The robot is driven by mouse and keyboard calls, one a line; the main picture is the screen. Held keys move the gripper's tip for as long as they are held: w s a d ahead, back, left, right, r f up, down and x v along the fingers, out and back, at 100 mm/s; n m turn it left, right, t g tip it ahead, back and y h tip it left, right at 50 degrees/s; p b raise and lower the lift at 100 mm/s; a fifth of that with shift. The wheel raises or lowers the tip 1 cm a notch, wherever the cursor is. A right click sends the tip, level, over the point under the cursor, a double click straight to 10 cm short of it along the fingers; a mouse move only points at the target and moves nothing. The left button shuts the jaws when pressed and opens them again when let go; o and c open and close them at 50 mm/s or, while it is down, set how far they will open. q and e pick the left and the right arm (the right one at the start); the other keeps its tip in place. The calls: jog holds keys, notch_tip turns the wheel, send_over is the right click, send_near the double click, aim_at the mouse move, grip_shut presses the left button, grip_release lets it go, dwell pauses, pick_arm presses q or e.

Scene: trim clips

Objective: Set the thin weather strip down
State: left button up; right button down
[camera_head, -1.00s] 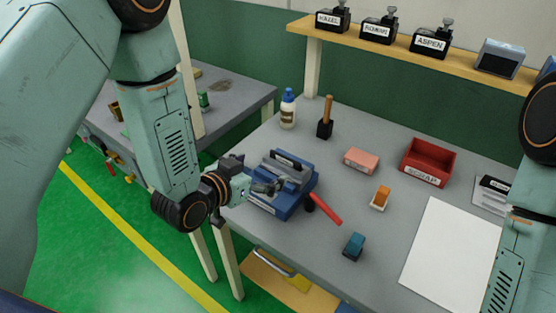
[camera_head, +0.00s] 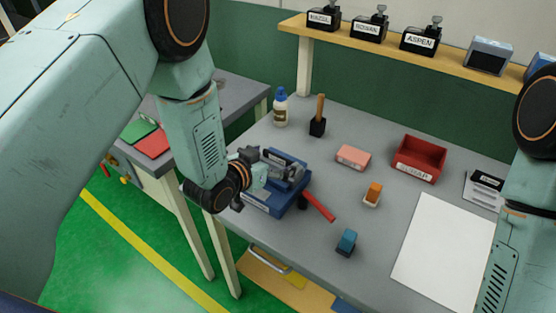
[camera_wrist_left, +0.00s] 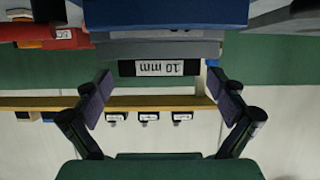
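I cannot make out a thin weather strip in either view. My left gripper (camera_head: 263,168) is at the left side of the blue vise-like fixture (camera_head: 268,201) on the grey workbench, partly covering it. In the left wrist view, which looks upside down, my left gripper (camera_wrist_left: 158,85) has its two fingers spread wide with nothing visible between them. My right gripper is out of view; only part of my right arm shows at the right.
On the bench (camera_head: 310,248) are a red bin (camera_head: 420,158), a pink block (camera_head: 353,157), an orange-topped piece (camera_head: 372,195), a teal-topped piece (camera_head: 347,241), a white sheet (camera_head: 445,245), a bottle (camera_head: 281,107) and a wooden-handled tool (camera_head: 319,115). A shelf (camera_head: 390,55) holds labelled items.

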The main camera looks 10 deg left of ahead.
pick_arm(q)
jog(key=shift+d, duration=0.1)
jog(key=c, duration=0.8)
jog(key=shift+r, duration=0.1)
jog(key=shift+r, duration=4.9)
